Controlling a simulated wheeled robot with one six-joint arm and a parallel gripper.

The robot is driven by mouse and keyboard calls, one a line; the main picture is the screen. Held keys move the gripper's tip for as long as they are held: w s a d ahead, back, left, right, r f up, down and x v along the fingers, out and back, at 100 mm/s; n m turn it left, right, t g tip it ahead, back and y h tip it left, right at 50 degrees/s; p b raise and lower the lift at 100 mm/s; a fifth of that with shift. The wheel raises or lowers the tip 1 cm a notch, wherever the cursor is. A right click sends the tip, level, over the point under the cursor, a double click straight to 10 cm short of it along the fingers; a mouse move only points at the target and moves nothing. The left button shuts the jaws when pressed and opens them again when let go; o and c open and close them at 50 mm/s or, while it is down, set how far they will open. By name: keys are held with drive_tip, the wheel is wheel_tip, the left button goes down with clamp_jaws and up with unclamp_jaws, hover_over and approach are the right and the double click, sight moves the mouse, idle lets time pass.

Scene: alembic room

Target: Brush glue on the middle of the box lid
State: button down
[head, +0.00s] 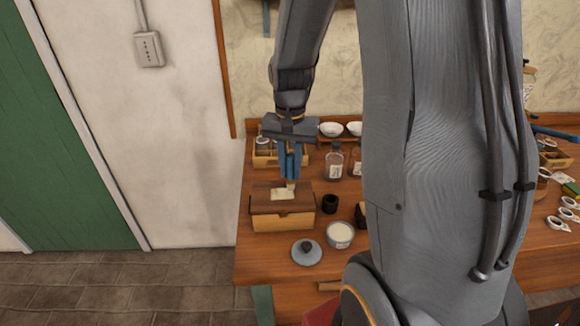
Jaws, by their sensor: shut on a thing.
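The wooden box (282,222) stands near the left end of the table, its brown lid (263,197) closed. A pale cream patch (281,194) lies on the middle of the lid; whether it is glue or paper I cannot tell. My gripper (290,172) points down over the lid, its blue fingers shut on a brush (291,186). Only the brush's pale lower end shows, at the right edge of the patch; whether it touches the lid I cannot tell. An open jar of white stuff (340,233), perhaps the glue, stands right of the box.
A round grey lid (306,252) with a knob lies in front of the box. A small black cup (329,203) stands right of it. A glass bottle (333,164), a wooden rack (265,157) and white bowls (331,129) stand behind. My arm hides the table's middle.

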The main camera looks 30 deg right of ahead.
drive_tip(key=shift+f, duration=0.45)
idle(0.7)
drive_tip(key=shift+a, duration=0.1)
drive_tip(key=shift+w+a, duration=0.3)
drive_tip(key=shift+a, duration=0.4)
drive_tip(key=shift+w+a, duration=0.3)
drive_tip(key=shift+a, duration=0.4)
drive_tip(key=shift+w+a, duration=0.3)
drive_tip(key=shift+a, duration=0.4)
drive_tip(key=shift+s+d+p, duration=0.25)
drive_tip(key=shift+s+d, duration=0.05)
drive_tip(key=shift+d, duration=0.45)
drive_tip(key=shift+s+d+p, duration=0.25)
drive_tip(key=shift+s+d, duration=0.1)
drive_tip(key=shift+d, duration=0.35)
drive_tip(key=shift+s+d+p, duration=0.25)
drive_tip(key=shift+s+d, duration=0.05)
drive_tip(key=shift+d, duration=0.45)
drive_tip(key=shift+s+a+p, duration=0.35)
drive_tip(key=shift+s, duration=0.35)
drive_tip(key=shift+w+a, duration=0.3)
drive_tip(key=shift+a, duration=0.4)
drive_tip(key=shift+w+a, duration=0.3)
drive_tip(key=shift+a, duration=0.45)
drive_tip(key=shift+w+a, duration=0.3)
drive_tip(key=shift+a, duration=0.4)
